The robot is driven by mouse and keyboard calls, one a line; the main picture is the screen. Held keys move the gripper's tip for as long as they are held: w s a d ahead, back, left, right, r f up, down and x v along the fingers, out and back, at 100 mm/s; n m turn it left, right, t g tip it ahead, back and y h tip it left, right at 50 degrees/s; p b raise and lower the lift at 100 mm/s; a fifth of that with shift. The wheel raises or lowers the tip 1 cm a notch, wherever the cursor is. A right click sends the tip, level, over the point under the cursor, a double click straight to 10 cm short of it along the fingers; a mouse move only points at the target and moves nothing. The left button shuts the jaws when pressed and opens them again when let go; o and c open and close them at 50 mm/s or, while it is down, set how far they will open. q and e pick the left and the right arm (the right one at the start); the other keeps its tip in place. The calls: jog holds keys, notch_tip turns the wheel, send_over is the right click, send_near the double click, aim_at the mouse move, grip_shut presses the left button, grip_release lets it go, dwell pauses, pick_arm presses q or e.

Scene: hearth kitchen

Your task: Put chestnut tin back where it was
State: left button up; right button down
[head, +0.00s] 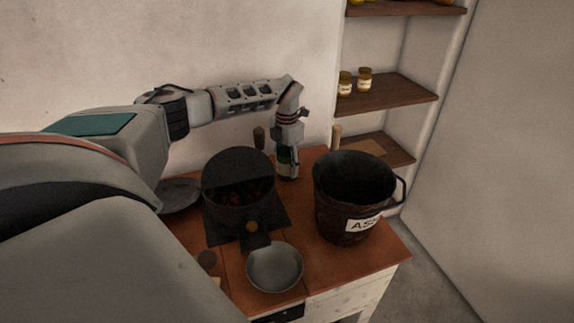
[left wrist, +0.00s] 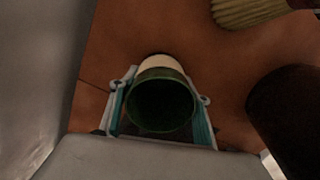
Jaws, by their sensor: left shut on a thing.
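A green tin with a pale band (left wrist: 160,103), likely the chestnut tin, is between the fingers of my left gripper (head: 287,158). The gripper is shut on it from above. In the head view the tin's lower part (head: 289,174) shows below the fingers, upright at the back of the wooden worktop. I cannot tell whether its base touches the wood. In the left wrist view I look into its dark round top. My right gripper is in neither view.
A dark pot (head: 226,205) with brown pieces inside stands left of the tin, and an ash bucket (head: 345,218) stands right. A grey pan (head: 275,268) is in front. Wall shelves (head: 400,96) hold jars (head: 364,79). A brush (left wrist: 243,12) lies near the tin.

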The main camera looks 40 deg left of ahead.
pick_arm(q)
jog(key=shift+f, duration=0.15)
jog(key=o, duration=1.4)
jog(key=shift+c, duration=0.2)
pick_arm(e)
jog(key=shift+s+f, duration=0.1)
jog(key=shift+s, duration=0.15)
pick_arm(q)
notch_tip(320, 180, up, 12)
jog(key=p, duration=0.2)
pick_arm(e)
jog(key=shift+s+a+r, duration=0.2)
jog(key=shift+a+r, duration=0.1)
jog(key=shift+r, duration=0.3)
